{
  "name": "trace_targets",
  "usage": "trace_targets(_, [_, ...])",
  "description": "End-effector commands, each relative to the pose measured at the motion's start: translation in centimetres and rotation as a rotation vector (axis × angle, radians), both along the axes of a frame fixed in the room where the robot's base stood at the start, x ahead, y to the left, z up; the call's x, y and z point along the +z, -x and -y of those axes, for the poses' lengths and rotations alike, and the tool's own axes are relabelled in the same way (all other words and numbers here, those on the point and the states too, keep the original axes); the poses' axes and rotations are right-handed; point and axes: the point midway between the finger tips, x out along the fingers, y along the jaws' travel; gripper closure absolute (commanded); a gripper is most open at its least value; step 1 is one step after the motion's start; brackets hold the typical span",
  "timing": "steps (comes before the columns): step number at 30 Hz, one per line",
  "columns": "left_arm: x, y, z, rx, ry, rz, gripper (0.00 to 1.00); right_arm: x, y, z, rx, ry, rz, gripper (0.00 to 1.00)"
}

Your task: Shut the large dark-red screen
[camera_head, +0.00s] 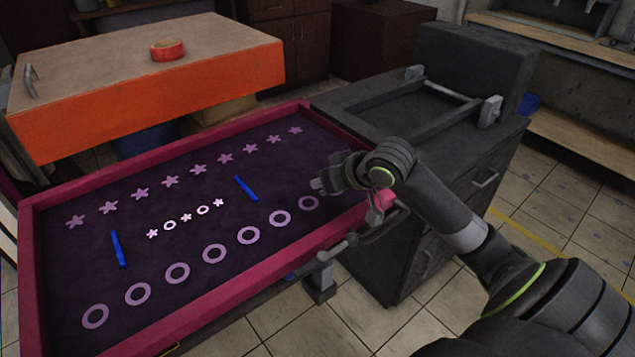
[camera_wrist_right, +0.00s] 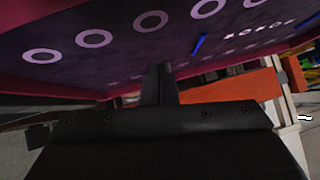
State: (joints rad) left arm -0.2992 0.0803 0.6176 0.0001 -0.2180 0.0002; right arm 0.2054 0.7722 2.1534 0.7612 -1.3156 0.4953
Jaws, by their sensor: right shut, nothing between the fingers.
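The large dark-red screen (camera_head: 34,262) fills the left and middle of the head view. Its dark purple mesh carries pink stars and rings, with small white shapes and two blue strips between. Its exact tilt is hard to tell. My right gripper (camera_head: 320,185) is at the screen's right end, over the mesh in the picture. It is shut and empty. In the right wrist view, its dark fingers (camera_wrist_right: 158,84) point toward the screen (camera_wrist_right: 45,88), which spans the top. Whether they touch it is unclear. My left gripper is in neither view.
A dark grey cabinet (camera_head: 425,195) with a rod and clamps on top stands to the right of the screen. Behind is an orange-sided table (camera_head: 150,105) with a red tape roll (camera_head: 167,50). A metal bracket (camera_head: 320,278) shows below the screen's near right edge. Tiled floor is open in front.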

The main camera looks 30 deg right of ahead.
Motion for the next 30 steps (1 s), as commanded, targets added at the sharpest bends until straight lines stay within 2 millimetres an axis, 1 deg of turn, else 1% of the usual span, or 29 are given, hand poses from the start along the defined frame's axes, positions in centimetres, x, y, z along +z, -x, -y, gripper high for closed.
trace_targets(1, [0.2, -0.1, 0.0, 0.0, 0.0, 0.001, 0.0, 0.8, 0.7, 0.2, 0.0, 0.006, 0.001, 1.0])
trace_targets(6, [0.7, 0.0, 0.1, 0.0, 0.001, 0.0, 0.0, 2.8, 2.7, 0.3, 0.0, 0.008, 0.003, 1.0])
trace_targets(12, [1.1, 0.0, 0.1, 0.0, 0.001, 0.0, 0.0, 4.4, 4.3, 0.4, 0.0, 0.005, 0.002, 1.0])
trace_targets(19, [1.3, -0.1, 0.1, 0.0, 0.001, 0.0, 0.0, 5.2, 5.1, 0.4, 0.001, 0.001, 0.003, 1.0])
trace_targets(30, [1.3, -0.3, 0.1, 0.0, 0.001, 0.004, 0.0, 5.3, 5.2, 0.4, 0.0, 0.0, 0.003, 1.0])
